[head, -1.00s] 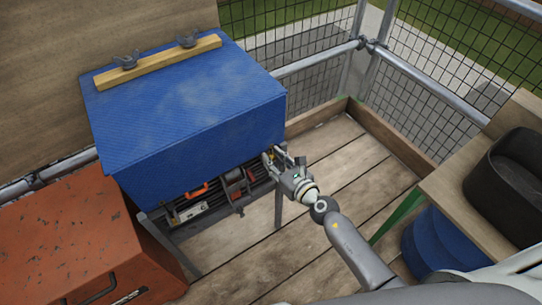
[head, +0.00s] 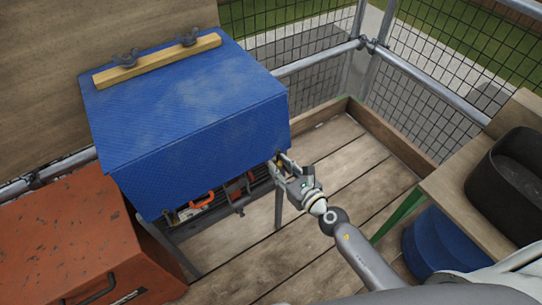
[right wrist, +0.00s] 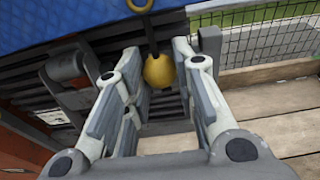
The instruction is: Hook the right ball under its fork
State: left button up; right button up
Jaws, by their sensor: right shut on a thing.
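The right ball (right wrist: 159,71) is yellow and sits between the fingertips of my right gripper (right wrist: 161,76). A dark cord runs up from it to a yellow eyelet (right wrist: 140,4) in the hem of the blue tarp (right wrist: 95,22). In the head view, my right gripper (head: 281,159) is at the tarp's lower right front corner, shut on the ball, which is hard to make out there. The tarp (head: 195,105) drapes over a box-like load on legs. I cannot clearly identify the fork in either view. My left gripper is not in view.
Tools, among them an orange-handled one (head: 201,201), lie under the tarp's front edge. A rusty orange chest (head: 65,225) stands at the left. A wooden bench (head: 450,190) with a black tub (head: 512,180) is at the right. The plank floor (head: 335,160) between is clear.

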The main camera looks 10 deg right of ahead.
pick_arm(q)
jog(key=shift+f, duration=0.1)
pick_arm(e)
jog(key=shift+s+d+f, duration=0.1)
jog(key=shift+s+d, duration=0.1)
jog(key=shift+s, duration=0.3)
